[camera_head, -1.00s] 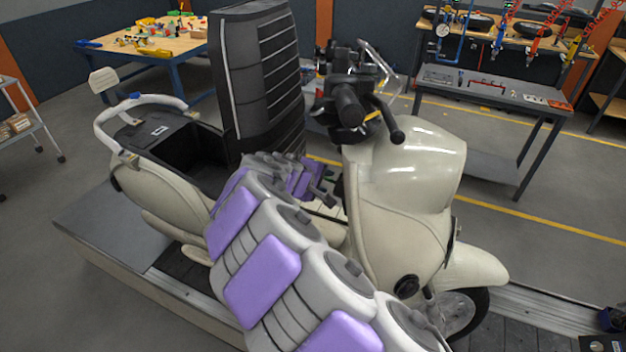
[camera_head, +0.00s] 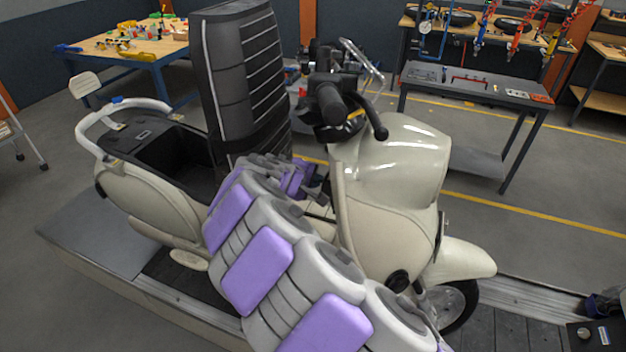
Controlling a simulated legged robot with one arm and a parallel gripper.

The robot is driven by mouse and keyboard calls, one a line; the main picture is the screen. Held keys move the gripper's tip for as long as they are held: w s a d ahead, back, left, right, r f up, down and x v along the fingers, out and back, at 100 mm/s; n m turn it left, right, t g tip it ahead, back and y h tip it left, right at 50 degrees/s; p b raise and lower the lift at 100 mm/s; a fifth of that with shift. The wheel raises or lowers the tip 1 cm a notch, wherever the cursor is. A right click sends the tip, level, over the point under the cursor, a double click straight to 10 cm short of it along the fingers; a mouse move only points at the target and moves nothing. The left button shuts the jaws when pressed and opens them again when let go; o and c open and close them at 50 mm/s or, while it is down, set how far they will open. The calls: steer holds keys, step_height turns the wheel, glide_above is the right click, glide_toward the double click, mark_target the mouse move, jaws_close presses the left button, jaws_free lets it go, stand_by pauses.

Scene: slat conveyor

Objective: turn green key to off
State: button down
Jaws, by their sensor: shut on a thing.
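The cream scooter (camera_head: 385,215) stands on the conveyor, with its handlebars (camera_head: 335,100) at the upper middle and its front wheel to the right. My gripper (camera_head: 322,192) is at the inner side of the scooter's front panel, below the handlebars, partly hidden behind my own purple and grey arm. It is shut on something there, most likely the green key. The key itself cannot be made out now, and its turn position is hidden.
The scooter's black seat (camera_head: 245,75) stands raised close behind my gripper, over an open storage bay (camera_head: 180,160). The slat conveyor (camera_head: 95,245) runs under the scooter. Workbenches with tools stand at the back left (camera_head: 150,50) and back right (camera_head: 475,85).

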steer(key=shift+f+t+b, duration=0.3)
steer(key=shift+t+b, duration=0.1)
steer(key=shift+b, duration=1.5)
steer(key=shift+s+a+m+t+h+b, duration=0.15)
steer(key=shift+t+h+b, duration=0.2)
steer(key=shift+b, duration=1)
steer(key=shift+d+m+t+h+b, duration=0.15)
steer(key=shift+t+h+b, duration=0.2)
steer(key=shift+b, duration=0.95)
steer(key=shift+a+f+m+t+h+b, duration=0.1)
steer(key=shift+f+m+t+h+b, duration=0.4)
steer(key=shift+b, duration=2.55)
steer(key=shift+r+t+h+b, duration=0.2)
steer(key=shift+t+h+b, duration=0.3)
steer(key=shift+b, duration=0.65)
steer(key=shift+f, duration=0.15)
steer(key=shift+f+m+t+h+b, duration=0.3)
steer(key=shift+t+h+b, duration=0.3)
steer(key=shift+t+b, duration=0.25)
steer(key=c, duration=1.1)
jaws_free()
steer(key=shift+r, duration=0.2)
steer(key=shift+c, duration=0.2)
